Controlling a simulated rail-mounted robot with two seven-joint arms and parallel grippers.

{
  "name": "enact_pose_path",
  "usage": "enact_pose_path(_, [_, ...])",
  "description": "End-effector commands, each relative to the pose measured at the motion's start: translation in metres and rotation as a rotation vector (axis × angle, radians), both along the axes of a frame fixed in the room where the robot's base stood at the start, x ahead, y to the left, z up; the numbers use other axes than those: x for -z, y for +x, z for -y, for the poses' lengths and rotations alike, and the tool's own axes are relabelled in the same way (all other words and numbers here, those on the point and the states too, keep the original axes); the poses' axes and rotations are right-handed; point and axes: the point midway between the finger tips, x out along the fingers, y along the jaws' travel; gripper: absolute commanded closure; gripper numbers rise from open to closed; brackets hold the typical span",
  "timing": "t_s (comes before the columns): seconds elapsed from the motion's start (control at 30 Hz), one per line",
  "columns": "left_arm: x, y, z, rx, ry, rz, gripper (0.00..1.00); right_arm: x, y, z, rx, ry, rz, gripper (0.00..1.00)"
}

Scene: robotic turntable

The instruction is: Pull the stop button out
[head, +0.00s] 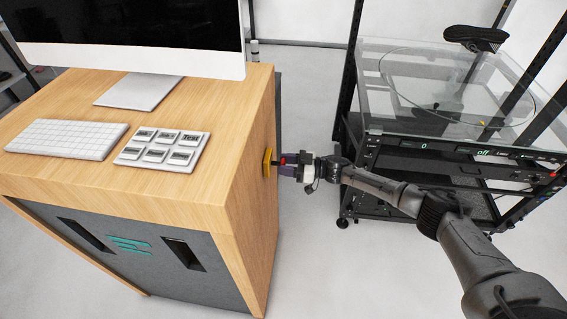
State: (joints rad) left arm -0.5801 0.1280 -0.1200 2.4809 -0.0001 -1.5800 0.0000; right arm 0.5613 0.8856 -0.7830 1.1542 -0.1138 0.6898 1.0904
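The stop button (275,162) is red on a yellow base (267,162), mounted on the right side face of the wooden desk (255,130). My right gripper (287,164) reaches in from the right, with its fingertips at the button. The fingers look close around the red part, but whether they are closed on it is too small to tell. My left gripper does not show.
On the desk stand a monitor (130,30), a white keyboard (68,138) and a white button panel (162,151). A black-framed turntable rig (440,140) with a glass top stands on the right, under and behind my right arm. Bare floor lies between desk and rig.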

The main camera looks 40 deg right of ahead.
Motion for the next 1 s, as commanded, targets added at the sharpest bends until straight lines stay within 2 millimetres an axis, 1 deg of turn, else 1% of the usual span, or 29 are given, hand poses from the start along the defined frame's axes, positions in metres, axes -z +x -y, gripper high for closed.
enact_pose_path(0.03, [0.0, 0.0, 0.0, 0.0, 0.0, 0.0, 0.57, -0.001, 0.0, 0.001, -0.001, 0.0, 0.001, 0.53])
enact_pose_path(0.2, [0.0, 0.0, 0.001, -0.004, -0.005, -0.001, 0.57, -0.001, 0.0, 0.001, 0.0, 0.0, 0.001, 0.37])
enact_pose_path(0.27, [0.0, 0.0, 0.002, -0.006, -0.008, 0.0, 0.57, -0.001, 0.0, 0.001, 0.0, -0.001, 0.001, 0.33])
enact_pose_path(0.57, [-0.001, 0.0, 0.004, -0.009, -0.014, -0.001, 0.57, 0.0, -0.003, 0.003, 0.001, -0.001, -0.001, 0.33])
enact_pose_path(0.67, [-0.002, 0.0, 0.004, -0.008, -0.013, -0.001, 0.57, 0.0, -0.01, 0.01, 0.001, -0.001, -0.001, 0.33])
enact_pose_path(0.77, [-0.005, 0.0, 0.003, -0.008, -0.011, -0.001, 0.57, -0.001, -0.023, 0.021, 0.002, -0.003, -0.003, 0.33])
enact_pose_path(1.0, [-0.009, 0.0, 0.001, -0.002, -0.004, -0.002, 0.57, 0.0, -0.06, 0.054, 0.001, -0.003, -0.002, 0.33])
